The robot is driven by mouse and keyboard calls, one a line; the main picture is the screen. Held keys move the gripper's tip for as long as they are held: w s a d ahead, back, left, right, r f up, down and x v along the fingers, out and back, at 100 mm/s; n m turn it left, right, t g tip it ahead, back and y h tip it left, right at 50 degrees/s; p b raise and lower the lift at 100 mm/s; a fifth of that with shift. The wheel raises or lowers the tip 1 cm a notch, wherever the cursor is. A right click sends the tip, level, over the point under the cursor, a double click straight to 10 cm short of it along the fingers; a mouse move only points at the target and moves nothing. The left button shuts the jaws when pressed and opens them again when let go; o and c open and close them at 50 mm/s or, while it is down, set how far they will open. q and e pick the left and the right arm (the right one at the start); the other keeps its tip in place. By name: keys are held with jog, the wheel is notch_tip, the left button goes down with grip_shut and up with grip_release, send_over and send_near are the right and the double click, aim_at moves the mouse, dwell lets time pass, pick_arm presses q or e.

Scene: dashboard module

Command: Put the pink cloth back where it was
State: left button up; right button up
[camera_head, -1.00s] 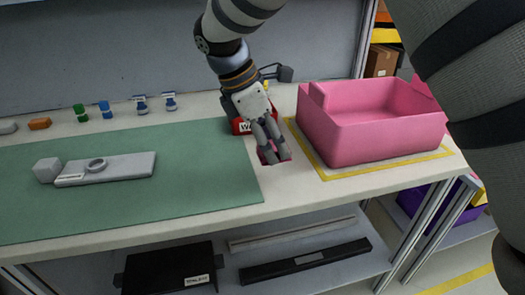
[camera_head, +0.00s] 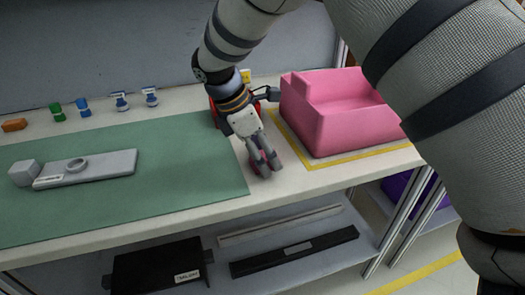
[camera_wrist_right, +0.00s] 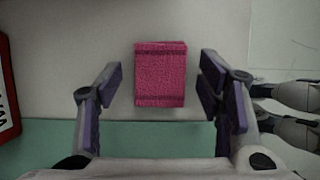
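The pink cloth (camera_wrist_right: 160,74) is a small folded block lying on the pale tabletop, beside the edge of the green mat. In the right wrist view it sits between the two spread fingers of my right gripper (camera_wrist_right: 162,90), with a gap on each side. In the head view my right gripper (camera_head: 264,167) points down over the cloth and hides most of it. The gripper is open, apart from the cloth. My left gripper is not in the head view.
A pink bin (camera_head: 345,130) stands right of the gripper inside a yellow-taped outline. A red box (camera_wrist_right: 8,95) is behind it. The green mat (camera_head: 190,175) on the left holds a grey part (camera_head: 105,168). Small bottles line the back.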

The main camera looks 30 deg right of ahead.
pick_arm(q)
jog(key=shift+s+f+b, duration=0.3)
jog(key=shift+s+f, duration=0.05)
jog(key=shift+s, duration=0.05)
pick_arm(e)
jog(key=v, duration=1.2)
jog(key=shift+r, duration=0.2)
